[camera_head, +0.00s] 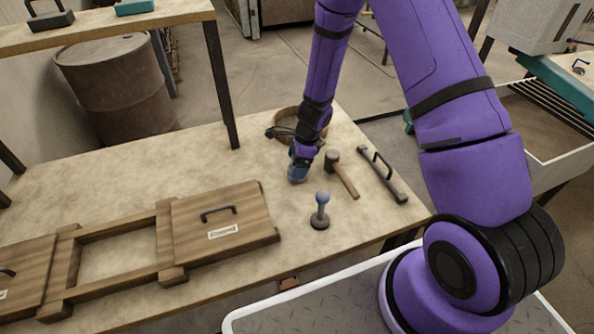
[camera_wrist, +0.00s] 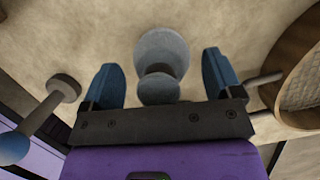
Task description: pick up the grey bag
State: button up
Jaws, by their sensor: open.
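A rounded grey object that looks like the grey bag (camera_wrist: 162,48), with a narrow neck and a smaller rounded top, stands in the middle of the wrist view. My gripper (camera_wrist: 161,66) is open, with one blue finger to each side of it. A gap shows between the bag and each finger, so neither finger visibly touches it. In the head view my gripper (camera_head: 298,172) is low over the wooden table, and it hides the bag there.
A round sieve (camera_head: 287,113) is just behind my gripper, close to the right finger in the wrist view. A mallet (camera_head: 343,175), a black-handled bar (camera_head: 383,174) and a blue-knobbed stamp (camera_head: 321,211) are nearby. A wooden frame (camera_head: 170,240) lies left on the table (camera_head: 130,180).

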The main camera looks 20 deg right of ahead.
jog(key=c, duration=1)
